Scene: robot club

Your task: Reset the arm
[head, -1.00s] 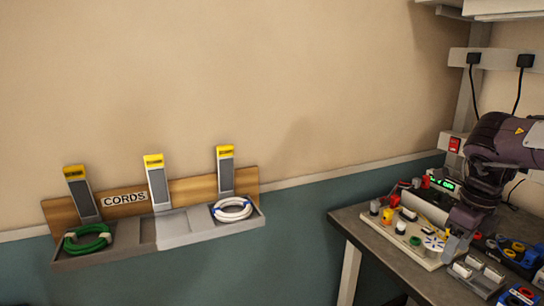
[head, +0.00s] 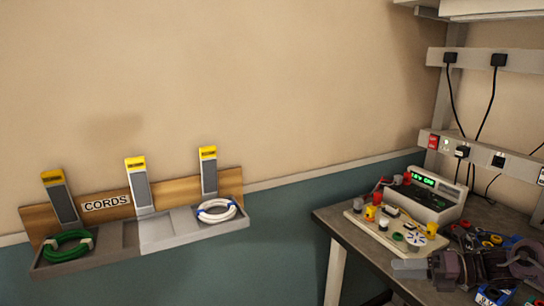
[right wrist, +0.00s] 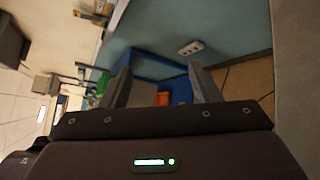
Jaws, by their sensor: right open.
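My right arm comes in low at the right of the head view, over the front part of the workbench. Its right gripper (head: 408,269) points left near the bench's front edge, just in front of a board of small parts (head: 390,232). In the right wrist view the right gripper (right wrist: 162,88) has its two fingers wide apart with nothing between them. Beyond them, farther off, are a blue bin (right wrist: 150,66) and an orange thing (right wrist: 163,98). My left gripper is not in view.
A device with a lit green display (head: 432,195) stands on the workbench (head: 345,228), below wall sockets with plugs. Loose parts lie around my right arm. On the wall at left, a cord rack (head: 110,252) holds a green coil (head: 68,246) and a white coil (head: 217,211).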

